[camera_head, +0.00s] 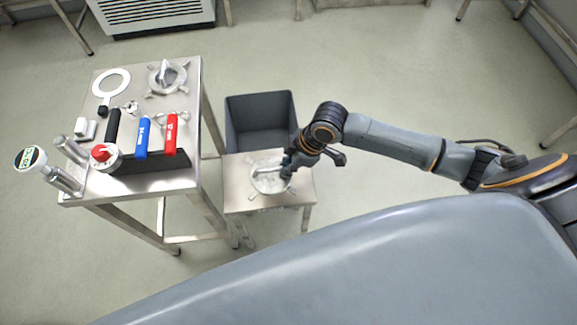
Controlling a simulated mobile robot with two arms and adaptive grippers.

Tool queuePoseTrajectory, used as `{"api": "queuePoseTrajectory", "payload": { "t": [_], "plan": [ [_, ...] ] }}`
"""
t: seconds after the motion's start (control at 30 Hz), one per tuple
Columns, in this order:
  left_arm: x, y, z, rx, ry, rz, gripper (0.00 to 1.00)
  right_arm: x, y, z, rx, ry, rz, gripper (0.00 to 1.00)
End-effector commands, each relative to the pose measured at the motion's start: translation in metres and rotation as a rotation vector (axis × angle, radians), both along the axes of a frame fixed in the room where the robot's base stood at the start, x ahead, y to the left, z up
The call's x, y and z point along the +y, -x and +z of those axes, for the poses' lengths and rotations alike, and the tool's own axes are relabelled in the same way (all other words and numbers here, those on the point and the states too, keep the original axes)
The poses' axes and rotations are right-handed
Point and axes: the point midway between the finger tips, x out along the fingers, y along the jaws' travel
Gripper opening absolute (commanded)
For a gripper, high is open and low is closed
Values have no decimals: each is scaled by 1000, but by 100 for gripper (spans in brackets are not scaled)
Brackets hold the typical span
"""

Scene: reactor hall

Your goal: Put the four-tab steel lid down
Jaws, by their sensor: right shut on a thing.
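The four-tab steel lid (266,184) is a round metal disc with a bar handle, over the top of the low steel table (235,203). My right gripper (284,170) reaches in from the right and is shut on the lid at its handle. The gripper and wrist cover the lid's right side. The lid lies level or nearly so; I cannot tell whether it touches the table top or hangs just above it. My left gripper is out of view.
A dark grey open bin (260,120) stands behind the low table. The taller steel table (185,180) on the left holds another tabbed round steel part (167,78), a white ring tool (111,85), a blue-handled tool (142,138) and a red-handled tool (171,134). Floor to the right is clear.

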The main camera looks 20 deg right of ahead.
Motion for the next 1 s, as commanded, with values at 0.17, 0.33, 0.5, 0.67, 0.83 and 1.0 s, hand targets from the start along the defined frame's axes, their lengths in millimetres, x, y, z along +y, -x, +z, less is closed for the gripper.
{"api": "queuePoseTrajectory", "payload": {
  "t": [0.17, 0.33, 0.5, 0.67, 0.83, 1.0],
  "plan": [
    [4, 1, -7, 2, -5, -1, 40, -15, -24, -35, 1, -1, -3, 0],
    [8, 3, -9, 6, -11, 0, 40, -23, -36, -50, -3, -2, -1, 0],
    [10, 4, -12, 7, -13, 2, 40, -28, -42, -62, -1, -3, -2, 0],
    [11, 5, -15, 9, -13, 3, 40, -27, -41, -84, 0, -3, -2, 0],
    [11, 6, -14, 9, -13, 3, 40, -27, -42, -89, -3, -2, 0, 0],
    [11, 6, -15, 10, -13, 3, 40, -28, -41, -89, -3, -2, -1, 0]
  ]
}}
